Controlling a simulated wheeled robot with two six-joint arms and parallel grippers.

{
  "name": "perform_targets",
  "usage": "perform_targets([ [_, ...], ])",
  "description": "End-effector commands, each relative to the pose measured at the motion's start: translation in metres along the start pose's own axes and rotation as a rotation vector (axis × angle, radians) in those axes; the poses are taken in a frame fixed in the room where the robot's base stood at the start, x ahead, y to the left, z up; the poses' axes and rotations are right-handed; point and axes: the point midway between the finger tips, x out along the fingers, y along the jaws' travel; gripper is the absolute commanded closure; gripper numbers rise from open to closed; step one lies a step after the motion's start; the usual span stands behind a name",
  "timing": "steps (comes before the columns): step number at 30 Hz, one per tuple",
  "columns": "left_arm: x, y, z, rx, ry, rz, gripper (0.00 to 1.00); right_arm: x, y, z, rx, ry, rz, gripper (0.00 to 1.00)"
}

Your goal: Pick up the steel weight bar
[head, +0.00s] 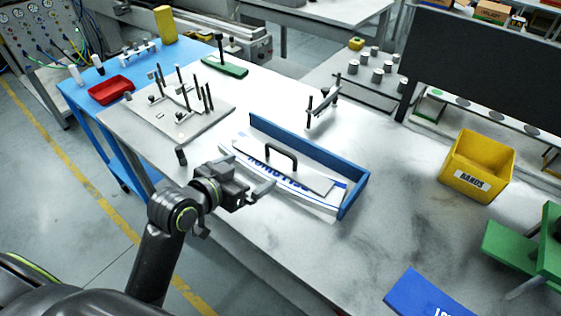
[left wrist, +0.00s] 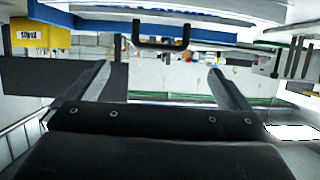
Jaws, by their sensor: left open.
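The steel weight bar (head: 303,177) is a flat metal plate with a black arched handle (head: 281,152). It lies on a stack of white, blue-lettered labels (head: 325,202) in a blue-walled magazine (head: 309,147). My left gripper (head: 262,182) is open and empty, in front of the bar at its near left side. In the left wrist view, the handle (left wrist: 161,43) shows beyond and between the two spread fingers (left wrist: 158,70), apart from them. My right gripper is not in view.
A metal fixture (head: 323,103) stands behind the magazine. A plate with upright pins (head: 180,108) is at the left. A yellow bin (head: 476,165) stands at the right, with a blue piece (head: 425,295) at the near right. The table between them is clear.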

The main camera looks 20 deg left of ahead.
Motion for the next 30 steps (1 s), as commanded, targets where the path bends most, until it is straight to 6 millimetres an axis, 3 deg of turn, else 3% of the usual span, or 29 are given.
perform_targets([
  [15, 0.086, 0.001, 0.0, -0.001, -0.003, 0.0, 0.0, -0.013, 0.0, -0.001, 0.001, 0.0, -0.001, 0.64],
  [30, 0.122, -0.001, 0.0, -0.002, -0.003, 0.0, 0.0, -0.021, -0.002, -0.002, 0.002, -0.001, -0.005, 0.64],
])
